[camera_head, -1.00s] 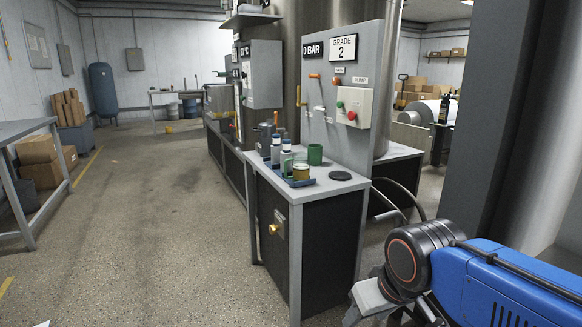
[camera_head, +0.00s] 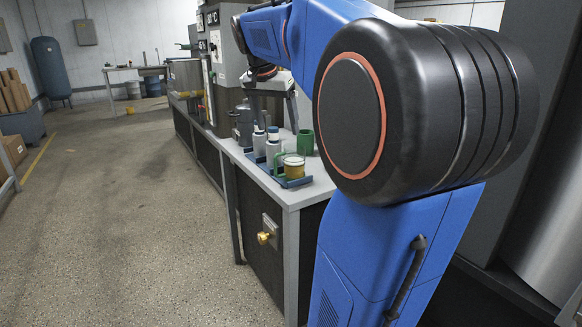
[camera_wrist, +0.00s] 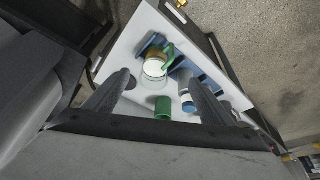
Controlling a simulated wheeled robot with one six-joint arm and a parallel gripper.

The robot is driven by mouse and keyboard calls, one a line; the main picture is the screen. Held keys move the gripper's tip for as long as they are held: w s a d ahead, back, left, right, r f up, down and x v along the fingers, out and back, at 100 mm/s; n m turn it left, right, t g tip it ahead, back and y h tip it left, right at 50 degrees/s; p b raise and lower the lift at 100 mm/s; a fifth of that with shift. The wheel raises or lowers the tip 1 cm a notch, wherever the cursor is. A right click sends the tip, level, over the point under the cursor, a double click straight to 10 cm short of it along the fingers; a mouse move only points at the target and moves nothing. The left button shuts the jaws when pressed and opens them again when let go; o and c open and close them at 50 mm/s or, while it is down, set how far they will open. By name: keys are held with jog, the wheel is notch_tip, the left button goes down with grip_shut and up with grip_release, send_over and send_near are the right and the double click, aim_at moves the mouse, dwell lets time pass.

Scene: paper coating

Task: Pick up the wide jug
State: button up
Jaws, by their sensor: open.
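The wide jug (camera_head: 293,167) is a short clear vessel with amber contents and a green handle on its left. It stands upright at the blue tray on the counter's near end. It also shows in the wrist view (camera_wrist: 153,72), seen from above, between the lines of my two fingers. My gripper (camera_head: 272,108) is open and empty above the counter, behind and above the jug in the head view. In the wrist view my gripper (camera_wrist: 160,82) has its fingers spread wide, apart from the jug.
A green cup (camera_head: 305,142) stands close to the jug. White-and-blue bottles (camera_head: 273,148) stand in the blue tray (camera_head: 297,182). A grey metal vessel (camera_head: 243,125) stands farther back on the counter.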

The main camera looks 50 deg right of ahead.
jog(key=d+r+m, duration=0.1)
jog(key=d, duration=0.2)
send_near(295, 157)
jog(key=shift+m+g, duration=0.3)
jog(key=w+d+f, duration=0.1)
jog(key=f, duration=0.1)
jog(key=w+d+f, duration=0.1)
jog(key=d+f, duration=0.1)
jog(key=w+d+f, duration=0.1)
jog(key=f, duration=0.1)
jog(key=shift+w+d, duration=0.1)
jog(key=shift+d, duration=0.2)
jog(key=shift+w+x, duration=0.2)
jog(key=shift+x, duration=2.6)
jog(key=c, duration=1.3)
